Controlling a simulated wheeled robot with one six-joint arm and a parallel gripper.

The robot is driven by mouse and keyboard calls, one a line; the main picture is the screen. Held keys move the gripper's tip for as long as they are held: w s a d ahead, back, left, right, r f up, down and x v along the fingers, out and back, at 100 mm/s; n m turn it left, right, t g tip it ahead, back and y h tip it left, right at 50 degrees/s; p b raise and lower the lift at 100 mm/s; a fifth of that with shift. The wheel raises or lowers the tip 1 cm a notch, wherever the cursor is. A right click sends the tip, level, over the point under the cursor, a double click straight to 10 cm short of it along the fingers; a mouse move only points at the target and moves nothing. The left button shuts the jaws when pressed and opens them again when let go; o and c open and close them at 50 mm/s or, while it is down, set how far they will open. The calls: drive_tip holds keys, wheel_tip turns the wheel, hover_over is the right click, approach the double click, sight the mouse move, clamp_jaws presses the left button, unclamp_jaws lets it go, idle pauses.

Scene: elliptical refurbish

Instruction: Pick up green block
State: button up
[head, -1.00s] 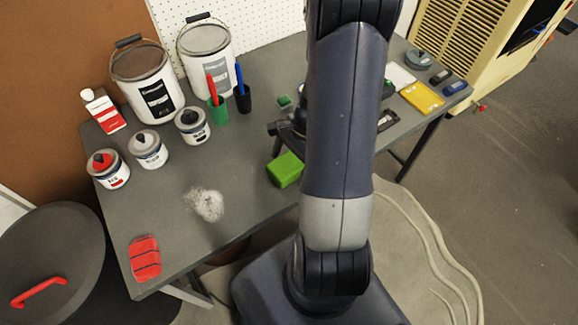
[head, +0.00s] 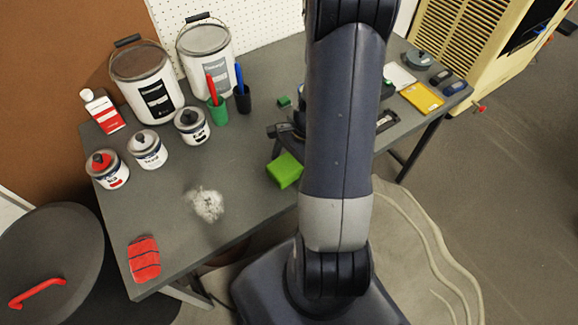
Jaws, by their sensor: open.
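A bright green block (head: 285,170) lies near the front edge of the grey table (head: 235,165), just left of my arm. A much smaller, darker green block (head: 284,101) lies farther back, right of the pen cups. My gripper (head: 284,131) shows only as dark parts sticking out left of my arm link, between the two green pieces in the picture. The arm hides most of it, including any gap between its fingers. It appears apart from both green pieces, with nothing visibly held.
Paint buckets (head: 147,80) and small paint cans (head: 149,150) stand at the back left. A green pen cup (head: 217,113) stands near the small block. A red sponge-like piece (head: 145,259) and a whitish patch (head: 207,204) lie at the front left. A yellow item (head: 422,97) lies right.

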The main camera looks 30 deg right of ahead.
sight(289, 163)
drive_tip(key=shift+c, duration=0.2)
drive_tip(key=c, duration=1)
drive_tip(key=shift+r, duration=0.15)
drive_tip(key=shift+c, duration=0.2)
wheel_tip(289, 163, up, 10)
drive_tip(key=shift+r+p, duration=0.15)
drive_tip(key=shift+p, duration=0.65)
